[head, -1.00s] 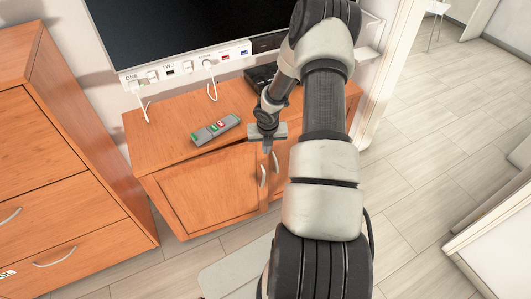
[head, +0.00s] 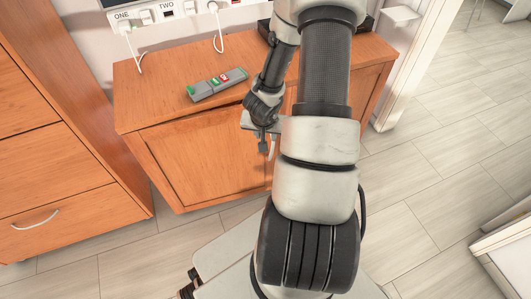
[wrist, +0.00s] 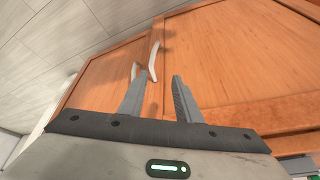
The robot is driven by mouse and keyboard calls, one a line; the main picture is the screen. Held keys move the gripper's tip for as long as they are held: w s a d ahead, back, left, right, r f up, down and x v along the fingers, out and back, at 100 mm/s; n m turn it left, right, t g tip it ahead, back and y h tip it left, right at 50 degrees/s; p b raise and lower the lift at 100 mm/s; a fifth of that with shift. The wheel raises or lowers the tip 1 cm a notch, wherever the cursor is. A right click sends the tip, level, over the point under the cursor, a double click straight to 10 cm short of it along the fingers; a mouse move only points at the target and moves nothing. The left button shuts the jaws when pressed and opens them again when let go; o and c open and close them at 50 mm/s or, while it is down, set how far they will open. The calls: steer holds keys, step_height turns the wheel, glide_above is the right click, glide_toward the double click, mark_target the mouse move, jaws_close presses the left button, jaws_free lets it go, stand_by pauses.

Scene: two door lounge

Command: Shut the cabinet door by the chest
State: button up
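The wooden low cabinet (head: 150,122) has two doors. Its door by the chest (head: 205,155) looks slightly ajar, with a thin dark gap along its top edge. In the wrist view this door (wrist: 230,50) fills the right side, with its curved pale handle (wrist: 154,60) near the inner edge. The other door (wrist: 105,72) is to its left. My gripper (head: 266,148) is in front of the inner edge of the door by the chest. The wrist view shows my gripper (wrist: 152,97) open and empty, its fingers close to the handles. Whether it touches the door cannot be told.
The wooden chest of drawers (head: 45,165) stands close on the left. A grey remote-like device (head: 217,84) lies on the cabinet top, below a wall socket strip. Tiled floor (head: 430,190) is clear at the right, beside a white door frame (head: 405,70).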

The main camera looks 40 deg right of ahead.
steer(key=m, duration=0.1)
steer(key=b, duration=0.6)
glide_toward(272, 150)
steer(key=shift+m, duration=0.3)
steer(key=x, duration=0.9)
steer(key=shift+w+f, duration=0.1)
steer(key=shift+f, duration=0.05)
steer(key=shift+c, duration=0.5)
jaws_close()
